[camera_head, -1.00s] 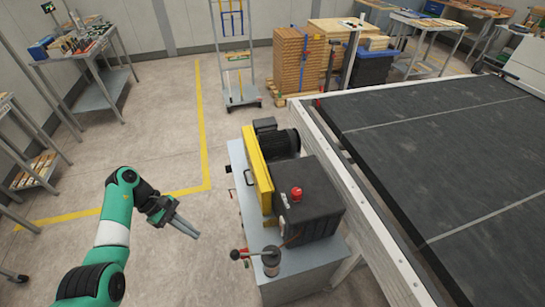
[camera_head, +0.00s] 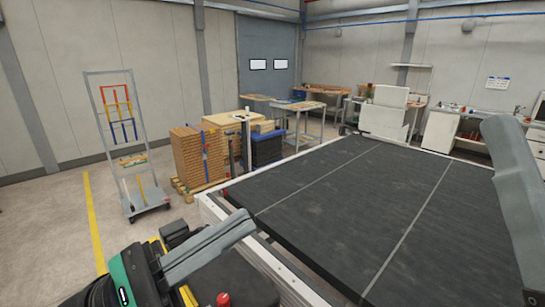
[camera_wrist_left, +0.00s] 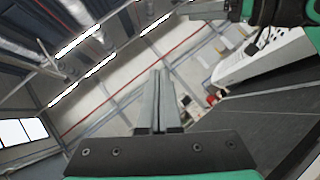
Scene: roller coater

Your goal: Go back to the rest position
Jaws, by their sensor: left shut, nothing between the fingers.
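My left gripper (camera_head: 246,222) is at the lower left of the head view, its grey fingers pressed together and pointing up and right. It is raised in front of the machine with the motor and holds nothing. In the left wrist view its fingers (camera_wrist_left: 158,76) point up towards the ceiling and wall. A grey finger of my right gripper (camera_head: 512,175) shows at the right edge of the head view. The right gripper also shows at the top right of the left wrist view (camera_wrist_left: 212,10); its opening is unclear.
A large dark conveyor bed (camera_head: 350,200) fills the middle and right. The machine's red button (camera_head: 223,299) shows below my left gripper, which hides much of the machine. A hand truck (camera_head: 125,140) and stacked boards (camera_head: 188,158) stand beyond on the floor.

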